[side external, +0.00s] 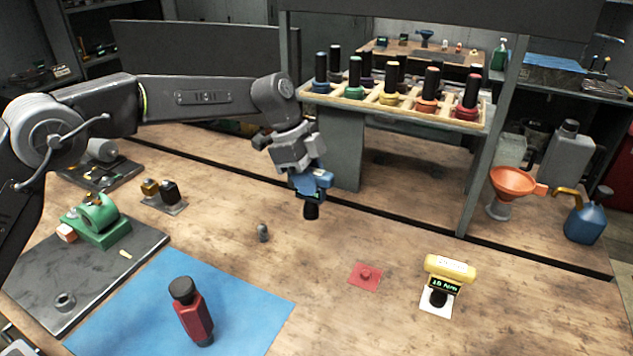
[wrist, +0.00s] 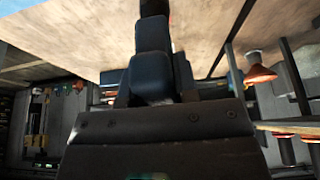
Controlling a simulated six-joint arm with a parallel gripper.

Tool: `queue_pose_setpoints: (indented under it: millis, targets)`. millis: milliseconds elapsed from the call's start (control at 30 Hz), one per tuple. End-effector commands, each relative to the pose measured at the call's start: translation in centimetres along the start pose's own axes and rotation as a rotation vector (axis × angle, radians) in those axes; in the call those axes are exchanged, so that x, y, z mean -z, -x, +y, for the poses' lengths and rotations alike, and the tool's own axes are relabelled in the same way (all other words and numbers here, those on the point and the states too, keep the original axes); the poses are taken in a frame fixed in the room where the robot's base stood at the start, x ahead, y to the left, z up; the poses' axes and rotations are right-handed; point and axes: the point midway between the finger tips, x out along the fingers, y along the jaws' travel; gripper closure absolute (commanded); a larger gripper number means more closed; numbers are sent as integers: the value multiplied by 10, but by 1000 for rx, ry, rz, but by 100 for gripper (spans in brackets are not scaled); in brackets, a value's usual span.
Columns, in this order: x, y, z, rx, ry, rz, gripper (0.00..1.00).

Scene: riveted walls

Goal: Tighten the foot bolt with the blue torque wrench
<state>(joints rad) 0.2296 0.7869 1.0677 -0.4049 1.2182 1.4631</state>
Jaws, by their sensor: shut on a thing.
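My gripper (side external: 304,172) is shut on a blue wrench-like tool (side external: 316,181) with a black lower end, hanging above the middle of the bench. In the wrist view the held tool (wrist: 152,70) shows dark blue and fills the upper middle. A green fixture (side external: 97,220) stands on a dark plate (side external: 110,268) at the left. A round bolt-like piece (side external: 65,301) sits near that plate's front edge; I cannot tell for sure that it is the foot bolt. The held tool is apart from the plate, to its right.
A rack (side external: 345,100) holds several coloured, black-handled tools. A red tool (side external: 192,313) stands on the blue mat (side external: 245,305). A small grey piece (side external: 263,233), a red pad (side external: 358,280) and a yellow-topped device (side external: 450,268) reading 18 Nm stand on the bench. Bare wood lies between.

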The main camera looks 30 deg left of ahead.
Motion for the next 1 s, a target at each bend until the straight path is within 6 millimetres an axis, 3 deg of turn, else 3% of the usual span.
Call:
queue_pose_setpoints:
  millis: [167, 300, 533, 767, 1000]
  targets:
    - [-55, 34, -14, 19, 28, -9, 100]
    - [-111, 66, -20, 29, 51, -17, 100]
    - [-204, 119, -13, 43, 90, -27, 100]
    - [-293, 170, 15, 56, 132, -30, 100]
    - [-377, 222, 65, 72, 179, -25, 100]
